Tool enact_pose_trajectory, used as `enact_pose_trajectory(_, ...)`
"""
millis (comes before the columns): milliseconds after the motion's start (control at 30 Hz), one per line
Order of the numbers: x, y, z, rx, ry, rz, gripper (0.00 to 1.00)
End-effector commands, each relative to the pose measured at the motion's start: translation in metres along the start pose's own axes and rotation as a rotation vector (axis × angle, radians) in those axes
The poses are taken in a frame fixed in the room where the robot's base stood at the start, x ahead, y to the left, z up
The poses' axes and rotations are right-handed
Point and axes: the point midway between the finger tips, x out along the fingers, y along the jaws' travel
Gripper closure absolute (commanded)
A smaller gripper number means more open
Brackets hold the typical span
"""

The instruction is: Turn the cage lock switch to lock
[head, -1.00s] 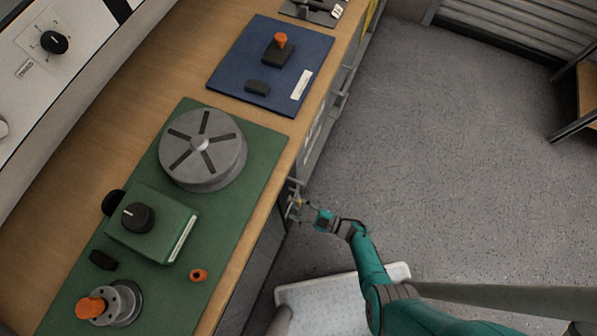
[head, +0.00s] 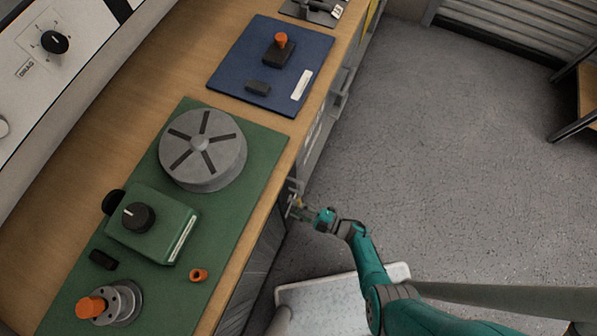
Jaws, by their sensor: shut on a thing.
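My gripper (head: 297,207) is at the front side of the bench, just below the edge of the wooden top. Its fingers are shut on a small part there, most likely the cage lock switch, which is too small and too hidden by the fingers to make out. Which way the switch is turned cannot be told. My teal arm reaches up to it from the lower right.
The wooden bench top (head: 262,222) overhangs close beside my gripper. On it lie a green mat (head: 252,158) with a grey slotted disc (head: 203,150) and a green box (head: 150,225), and a blue mat (head: 235,75). The grey floor (head: 450,170) to the right is clear.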

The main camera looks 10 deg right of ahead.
Motion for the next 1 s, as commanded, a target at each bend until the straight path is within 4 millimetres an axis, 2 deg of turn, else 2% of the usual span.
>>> enact_pose_trajectory(267,0.0000,-0.0005,0.0001,-0.005,-0.001,-0.001,1.00)
enact_pose_trajectory(300,0.0000,-0.0005,0.0001,-0.004,-0.001,-0.001,0.65)
enact_pose_trajectory(367,0.0000,-0.0005,0.0000,-0.004,-0.001,-0.001,0.50)
enact_pose_trajectory(400,0.0000,-0.0005,0.0000,-0.004,-0.001,-0.001,0.46)
enact_pose_trajectory(1000,-0.0045,0.0003,0.0004,-0.003,-0.001,0.001,0.46)
